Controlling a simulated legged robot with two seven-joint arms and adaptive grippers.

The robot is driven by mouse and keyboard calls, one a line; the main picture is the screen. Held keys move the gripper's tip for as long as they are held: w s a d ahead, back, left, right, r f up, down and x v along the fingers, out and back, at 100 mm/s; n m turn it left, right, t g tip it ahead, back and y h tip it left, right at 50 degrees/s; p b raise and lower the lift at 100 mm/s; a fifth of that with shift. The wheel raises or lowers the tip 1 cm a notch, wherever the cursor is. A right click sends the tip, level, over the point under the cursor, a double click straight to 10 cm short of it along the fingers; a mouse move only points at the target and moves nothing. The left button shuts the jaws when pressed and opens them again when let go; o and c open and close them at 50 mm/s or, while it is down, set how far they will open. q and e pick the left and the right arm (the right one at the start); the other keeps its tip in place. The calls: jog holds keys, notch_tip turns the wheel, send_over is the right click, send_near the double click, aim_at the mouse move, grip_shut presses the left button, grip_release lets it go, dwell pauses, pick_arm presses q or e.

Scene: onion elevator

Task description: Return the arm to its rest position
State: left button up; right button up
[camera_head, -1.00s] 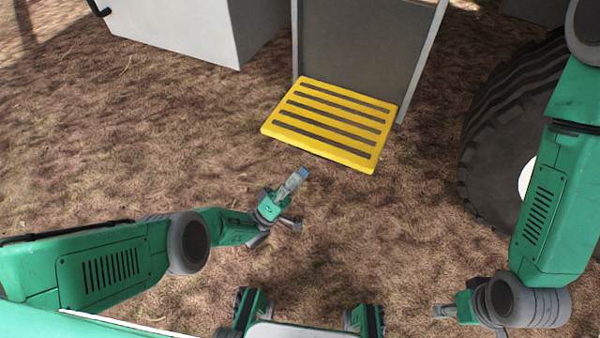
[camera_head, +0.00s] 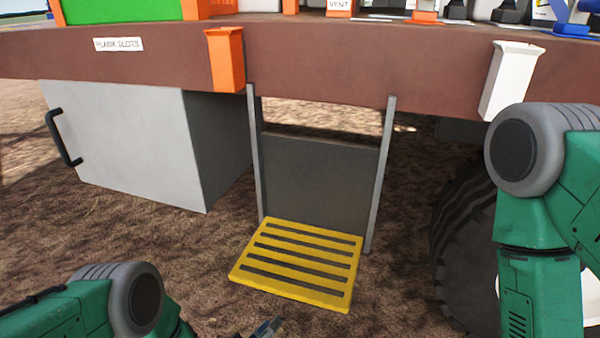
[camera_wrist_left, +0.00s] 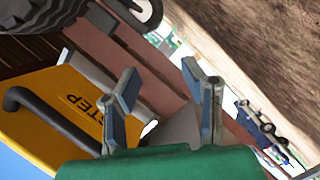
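My left arm, green with a grey joint, comes in at the lower left of the head view. Only a small part of my left gripper (camera_head: 268,327) shows there, at the bottom edge below the yellow step. In the left wrist view the two blue-grey fingers of my left gripper (camera_wrist_left: 164,78) are spread apart, with nothing held between them. My right arm, green and grey, stands at the right side of the head view. My right gripper is outside both views.
A slotted yellow step (camera_head: 298,262) hangs between grey rails under a brown platform edge (camera_head: 330,62). An orange holder (camera_head: 226,62) and a white holder (camera_head: 508,82) are on that edge. A grey box (camera_head: 120,140) stands left; a large tire (camera_head: 458,250) is right.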

pick_arm(q)
jog(key=s+a+m+g+y, duration=0.3)
jog(key=s+a+g+y, duration=0.35)
jog(key=s+a, duration=0.55)
jog(key=s+a+r+g+y, duration=0.1)
jog(key=s+a+r+g, duration=0.15)
jog(key=s, duration=0.35)
jog(key=s+a+r+m+g+y, duration=0.1)
jog(key=s+a+r+g, duration=0.15)
jog(key=s, duration=0.45)
jog(key=s+a+r+g+y, duration=0.1)
jog(key=s+a+r+g, duration=0.1)
jog(key=s+a+r, duration=0.3)
notch_tip(320, 180, up, 16)
jog(key=d+p, duration=0.1)
jog(key=p, duration=1.7)
jog(key=shift+s+d, duration=0.25)
jog(key=shift+s, duration=0.05)
jog(key=shift+w+t, duration=0.1)
jog(key=shift+t, duration=0.15)
